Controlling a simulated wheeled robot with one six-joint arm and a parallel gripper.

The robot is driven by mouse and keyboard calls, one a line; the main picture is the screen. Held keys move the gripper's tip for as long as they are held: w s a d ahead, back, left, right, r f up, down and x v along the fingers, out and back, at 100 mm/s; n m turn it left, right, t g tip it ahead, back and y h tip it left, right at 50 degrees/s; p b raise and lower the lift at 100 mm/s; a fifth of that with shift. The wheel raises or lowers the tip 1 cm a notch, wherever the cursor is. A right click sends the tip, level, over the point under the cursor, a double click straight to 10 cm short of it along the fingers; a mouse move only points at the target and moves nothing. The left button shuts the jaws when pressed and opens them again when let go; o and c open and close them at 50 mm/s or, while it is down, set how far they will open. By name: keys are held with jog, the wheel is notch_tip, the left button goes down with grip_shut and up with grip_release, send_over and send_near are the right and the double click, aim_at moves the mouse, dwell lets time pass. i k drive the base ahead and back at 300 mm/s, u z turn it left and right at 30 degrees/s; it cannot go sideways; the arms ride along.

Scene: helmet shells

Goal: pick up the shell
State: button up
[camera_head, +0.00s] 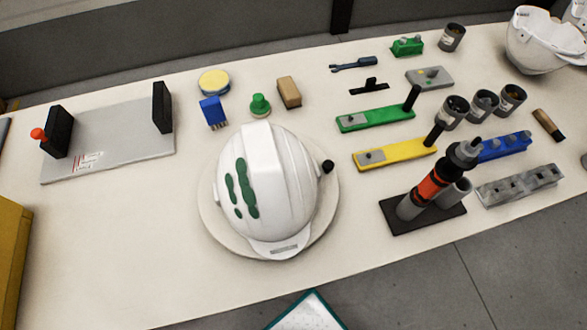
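A white helmet shell (279,190) with green patches on its left side sits dome up on a round pale disc (212,233) near the middle of the table. Its brim points toward the table's front edge. A second white shell (545,42) lies at the far right corner with its hollow side partly showing. My gripper is not in view.
A grey plate fixture (110,155) with black uprights stands left. A black and red tool (430,185) stands in a holder right of the shell. Green (375,118) and yellow (395,153) bars, cups and small blocks crowd the back and right. The front left table (110,250) is clear.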

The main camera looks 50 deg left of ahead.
aim_at(266, 187)
jog(key=k, duration=0.55)
jog(key=u, duration=1.1)
jog(key=i, duration=0.5)
jog(key=z, duration=0.05)
